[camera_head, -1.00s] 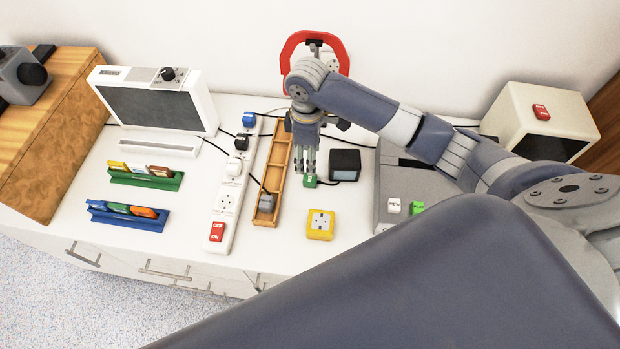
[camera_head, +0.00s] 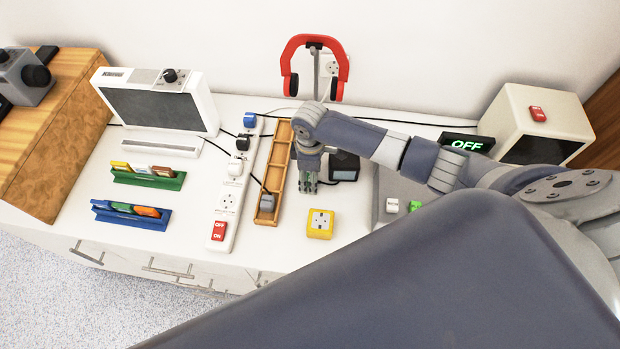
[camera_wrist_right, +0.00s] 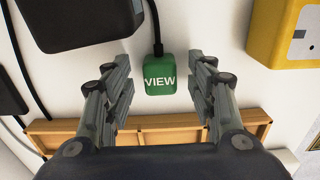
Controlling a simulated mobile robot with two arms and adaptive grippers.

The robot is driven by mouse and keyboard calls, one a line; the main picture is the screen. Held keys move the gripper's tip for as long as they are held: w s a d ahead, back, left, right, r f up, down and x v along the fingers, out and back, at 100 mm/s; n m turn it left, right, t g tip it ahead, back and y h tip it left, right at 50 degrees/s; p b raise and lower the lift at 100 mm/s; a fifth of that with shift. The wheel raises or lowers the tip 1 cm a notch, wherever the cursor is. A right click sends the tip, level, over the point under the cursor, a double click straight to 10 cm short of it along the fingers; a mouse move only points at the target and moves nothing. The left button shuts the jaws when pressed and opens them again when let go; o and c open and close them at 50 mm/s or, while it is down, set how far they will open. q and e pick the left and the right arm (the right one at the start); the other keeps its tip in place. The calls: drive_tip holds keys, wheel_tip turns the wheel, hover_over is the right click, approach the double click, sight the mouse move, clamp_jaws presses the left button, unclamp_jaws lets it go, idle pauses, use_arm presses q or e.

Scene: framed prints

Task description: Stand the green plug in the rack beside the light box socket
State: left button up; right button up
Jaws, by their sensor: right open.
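The green plug (camera_wrist_right: 159,76), marked VIEW, lies on the white top with a black cord at its far end in the wrist view. My right gripper (camera_wrist_right: 160,63) is open, with a finger on each side of the plug and gaps between. Which socket is the light box's is unclear. My left gripper is not in view.
A yellow socket block (camera_head: 320,224) stands in front of the gripper. A white power strip (camera_head: 227,203) with several plugs lies left of the rack. Red headphones (camera_head: 315,42) hang behind. Cords cross the top.

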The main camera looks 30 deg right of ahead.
clamp_jaws()
drive_tip(key=shift+r, duration=0.1)
